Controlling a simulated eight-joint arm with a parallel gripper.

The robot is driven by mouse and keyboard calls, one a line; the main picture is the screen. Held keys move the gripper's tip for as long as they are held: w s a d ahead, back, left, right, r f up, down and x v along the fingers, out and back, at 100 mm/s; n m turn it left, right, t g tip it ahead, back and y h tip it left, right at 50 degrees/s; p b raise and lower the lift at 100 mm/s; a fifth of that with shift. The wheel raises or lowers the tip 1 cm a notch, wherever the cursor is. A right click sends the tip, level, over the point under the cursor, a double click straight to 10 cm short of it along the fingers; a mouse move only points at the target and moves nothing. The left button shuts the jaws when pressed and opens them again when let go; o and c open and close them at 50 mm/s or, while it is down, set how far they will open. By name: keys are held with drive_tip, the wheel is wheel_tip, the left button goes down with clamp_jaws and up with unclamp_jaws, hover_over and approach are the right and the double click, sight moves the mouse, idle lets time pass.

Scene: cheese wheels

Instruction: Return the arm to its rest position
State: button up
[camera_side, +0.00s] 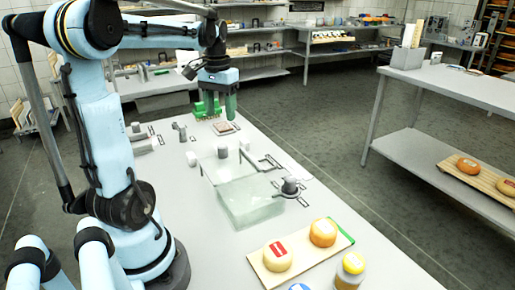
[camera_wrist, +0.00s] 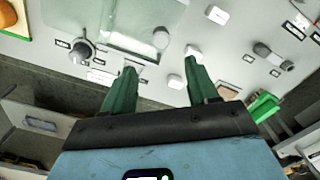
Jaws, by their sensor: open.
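My gripper (camera_side: 220,114) is raised over the far end of the grey bench (camera_side: 180,222). Its two green fingers point down, spread apart, with nothing between them. They also show apart and empty in the wrist view (camera_wrist: 160,67). In the side view a small tan board (camera_side: 222,129) lies on the bench near the fingertips. My arm reaches from the left foreground over the bench to the gripper.
A clear box (camera_side: 250,208) stands mid-bench, near a dark knob (camera_side: 290,187). A board (camera_side: 262,275) in front holds a pale red-labelled cheese (camera_side: 278,257) and an orange cheese (camera_side: 323,232). A yellow-topped jar (camera_side: 350,270) stands beside it. A grey side table (camera_side: 455,92) is at right.

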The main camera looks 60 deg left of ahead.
drive_tip(key=w+d+f+m+t, duration=0.1)
drive_tip(key=d+f+m+t, duration=0.1)
drive_tip(key=d, duration=1)
drive_tip(key=w+d+f+m+t, duration=0.1)
drive_tip(key=d+m+t, duration=0.3)
drive_tip(key=d, duration=0.9)
drive_tip(key=shift+d+f+m+t, duration=0.2)
drive_tip(key=shift+f+m+t, duration=0.2)
drive_tip(key=shift+f+t, duration=0.3)
